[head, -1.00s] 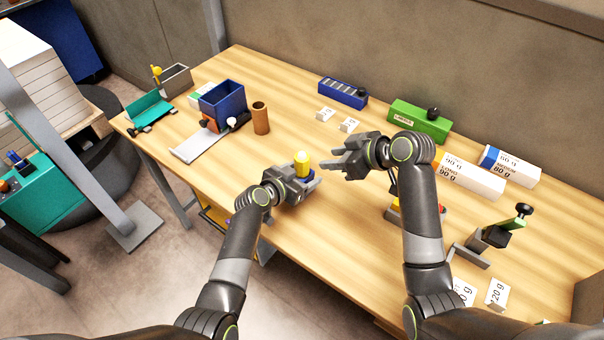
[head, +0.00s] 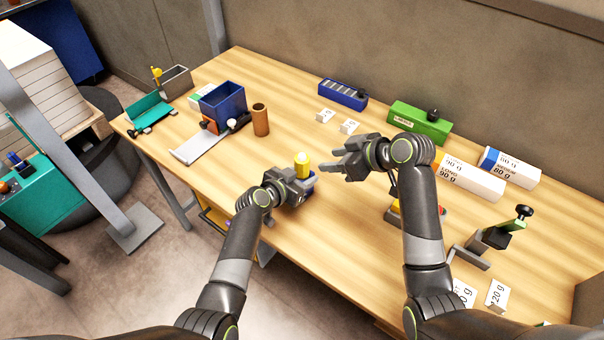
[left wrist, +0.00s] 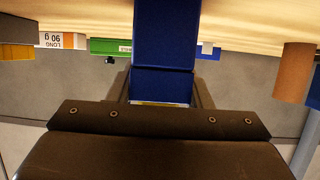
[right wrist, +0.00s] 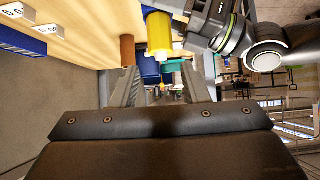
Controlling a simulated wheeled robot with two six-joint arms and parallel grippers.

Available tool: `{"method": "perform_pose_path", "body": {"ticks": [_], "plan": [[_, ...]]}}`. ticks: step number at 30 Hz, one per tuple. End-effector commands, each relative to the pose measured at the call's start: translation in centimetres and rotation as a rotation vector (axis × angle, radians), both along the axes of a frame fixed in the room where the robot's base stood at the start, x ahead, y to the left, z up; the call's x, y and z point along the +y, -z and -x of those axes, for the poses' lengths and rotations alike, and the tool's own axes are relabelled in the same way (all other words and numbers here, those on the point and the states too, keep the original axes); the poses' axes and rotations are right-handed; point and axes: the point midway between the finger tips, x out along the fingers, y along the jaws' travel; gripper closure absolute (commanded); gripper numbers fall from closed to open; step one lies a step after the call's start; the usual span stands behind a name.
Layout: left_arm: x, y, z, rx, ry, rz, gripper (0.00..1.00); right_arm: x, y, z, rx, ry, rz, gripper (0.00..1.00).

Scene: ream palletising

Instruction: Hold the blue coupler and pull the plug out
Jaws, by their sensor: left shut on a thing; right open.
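My left gripper (head: 306,186) is shut on the blue coupler (head: 312,178), held above the table near its front edge. In the left wrist view the coupler (left wrist: 164,40) fills the space between the jaws. The yellow plug (head: 302,168) stands up out of the coupler, with a pale end on top; its seat is hidden by the jaws. My right gripper (head: 335,160) is open and empty, to the right of the plug and apart from it. In the right wrist view the plug (right wrist: 159,35) shows beyond and above the open jaws (right wrist: 161,90).
A blue bin (head: 222,103) and a brown cylinder (head: 260,119) stand at the left. A blue slotted block (head: 343,93), a green box (head: 419,123) and white paper packs (head: 470,177) line the back. A clamp-like stand (head: 495,237) is at the right. The table middle is clear.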

Motion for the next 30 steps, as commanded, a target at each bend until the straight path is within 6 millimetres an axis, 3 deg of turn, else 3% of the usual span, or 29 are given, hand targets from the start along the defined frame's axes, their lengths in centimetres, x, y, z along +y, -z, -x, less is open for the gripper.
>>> {"method": "perform_pose_path", "body": {"ticks": [5,11,21,30], "plan": [[0.0,0.0,0.0,0.0,0.0,0.0,0.82,0.5,0.1,-0.7,0.057,0.036,0.003,0.54],[0.0,0.0,0.0,0.0,0.0,0.0,0.82,2.4,0.4,-2.6,0.277,0.203,0.034,0.54],[0.0,0.0,0.0,0.0,0.0,0.0,0.82,5.9,-0.9,-4.5,0.639,0.671,0.159,0.54],[0.0,0.0,0.0,0.0,0.0,0.0,0.82,7.7,-3.4,-4.3,0.745,1.054,0.248,0.54]]}}
